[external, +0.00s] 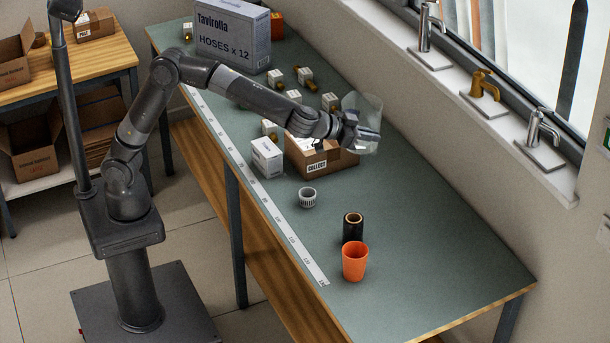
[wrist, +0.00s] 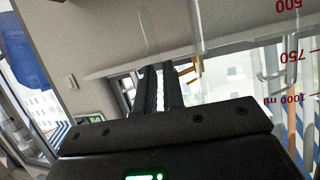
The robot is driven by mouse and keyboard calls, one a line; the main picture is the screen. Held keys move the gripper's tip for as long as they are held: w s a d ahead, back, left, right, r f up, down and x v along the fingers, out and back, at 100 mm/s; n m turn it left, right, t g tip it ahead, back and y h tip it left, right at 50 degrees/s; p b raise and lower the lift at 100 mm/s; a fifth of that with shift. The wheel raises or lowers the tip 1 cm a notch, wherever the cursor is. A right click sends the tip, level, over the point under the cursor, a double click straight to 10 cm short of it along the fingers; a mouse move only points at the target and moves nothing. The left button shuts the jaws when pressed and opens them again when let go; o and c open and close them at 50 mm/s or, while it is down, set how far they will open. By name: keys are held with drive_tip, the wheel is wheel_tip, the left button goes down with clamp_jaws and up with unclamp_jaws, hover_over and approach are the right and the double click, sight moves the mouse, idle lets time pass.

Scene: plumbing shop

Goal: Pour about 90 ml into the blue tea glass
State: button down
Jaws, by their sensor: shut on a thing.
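A clear measuring jug (external: 368,112) is held above the bench, over the far end of an open cardboard box. My gripper (external: 350,132) is shut on it. In the wrist view, the jug (wrist: 285,58) shows red marks of 500, 750 and 1000 ml, and my dark fingers (wrist: 158,80) reach up the middle. The jug looks tilted; I cannot tell how much liquid is in it. I see no glass that is clearly the blue tea glass. An orange cup (external: 355,262) stands upright near the bench's front end.
On the green bench (external: 430,240), a black roll (external: 353,228) stands behind the orange cup. A grey slotted ring (external: 308,197), a white carton (external: 267,157) and the cardboard box (external: 318,165) lie farther back. The bench's right front is clear. Taps (external: 545,135) line the sill.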

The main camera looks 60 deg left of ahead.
sight(366, 110)
drive_tip(key=w+a, duration=0.1)
drive_tip(key=a, duration=0.2)
drive_tip(key=w+a+m+h, duration=0.1)
drive_tip(key=w+a, duration=0.1)
drive_tip(key=a, duration=0.2)
drive_tip(key=w+a+m+h, duration=0.1)
drive_tip(key=w+a, duration=0.1)
drive_tip(key=a, duration=0.2)
drive_tip(key=shift+w+r+g, duration=0.1)
drive_tip(key=shift+g, duration=0.3)
drive_tip(key=a+m+g+h, duration=0.1)
drive_tip(key=a+m+h, duration=0.2)
drive_tip(key=a, duration=1)
wheel_tip(366, 110, down, 12)
drive_tip(key=shift+s+d+r, duration=0.15)
drive_tip(key=shift+s+r, duration=0.1)
drive_tip(key=shift+r, duration=0.15)
drive_tip(key=w+a+r+n+g+h, duration=0.1)
drive_tip(key=w+a+r+n+h, duration=0.4)
drive_tip(key=a+n, duration=0.4)
drive_tip(key=shift+w+a+r+g+h, duration=0.3)
drive_tip(key=shift+w+a+r, duration=0.25)
drive_tip(key=shift+r, duration=0.4)
drive_tip(key=shift+w+a+f, duration=0.1)
drive_tip(key=shift+a+f, duration=0.05)
drive_tip(key=shift+a, duration=0.05)
